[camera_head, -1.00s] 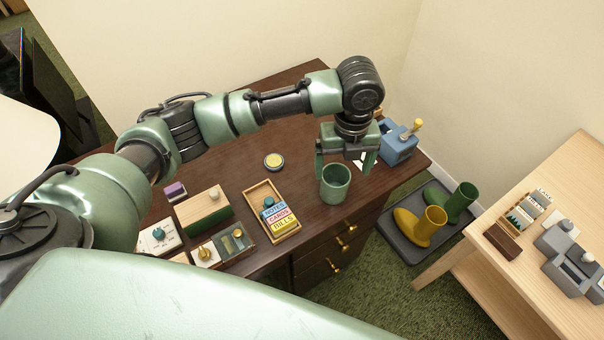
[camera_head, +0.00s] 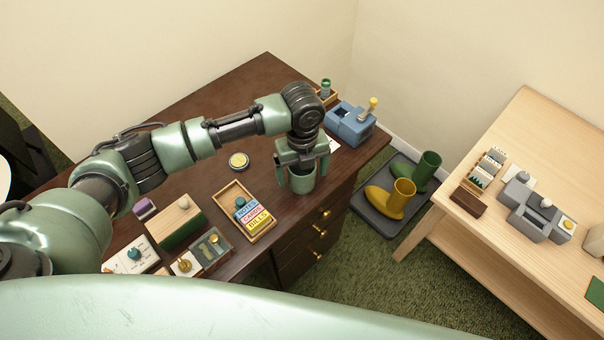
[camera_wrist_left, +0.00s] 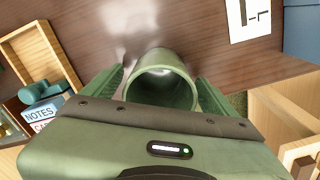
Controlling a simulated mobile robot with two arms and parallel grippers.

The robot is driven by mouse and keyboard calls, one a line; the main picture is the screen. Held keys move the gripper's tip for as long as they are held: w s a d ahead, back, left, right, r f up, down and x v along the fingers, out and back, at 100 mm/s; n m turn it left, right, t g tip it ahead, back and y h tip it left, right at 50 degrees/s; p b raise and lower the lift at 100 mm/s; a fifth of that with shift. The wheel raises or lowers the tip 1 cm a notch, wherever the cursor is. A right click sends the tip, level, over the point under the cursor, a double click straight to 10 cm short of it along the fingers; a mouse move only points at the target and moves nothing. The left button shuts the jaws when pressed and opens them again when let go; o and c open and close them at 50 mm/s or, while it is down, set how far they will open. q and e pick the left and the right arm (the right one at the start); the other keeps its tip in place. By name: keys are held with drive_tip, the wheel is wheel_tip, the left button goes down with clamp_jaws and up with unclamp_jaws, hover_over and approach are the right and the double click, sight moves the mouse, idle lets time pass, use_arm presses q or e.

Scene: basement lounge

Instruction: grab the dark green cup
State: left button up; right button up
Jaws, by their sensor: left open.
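The dark green cup (camera_head: 302,181) stands upright on the brown desk (camera_head: 270,80) near its front edge. It also shows in the left wrist view (camera_wrist_left: 162,80), with its round open mouth between my two fingers. My left gripper (camera_head: 299,184) is open and comes down over the cup, with one finger on each side of it. In the left wrist view the left gripper (camera_wrist_left: 160,92) shows small gaps beside the cup. The cup's near lower part is hidden by the gripper body there. My right gripper is not in view.
A wooden tray with labelled cards (camera_head: 259,220) lies left of the cup. A blue device (camera_head: 350,122) stands to the right, and a round yellow-topped tin (camera_head: 238,160) sits behind left. Boots on a grey tray (camera_head: 366,212) stand on the floor beside the desk.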

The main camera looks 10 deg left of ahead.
use_arm(q)
drive_tip(key=c, duration=1.5)
drive_tip(key=shift+c, duration=0.7)
drive_tip(key=shift+r, duration=0.15)
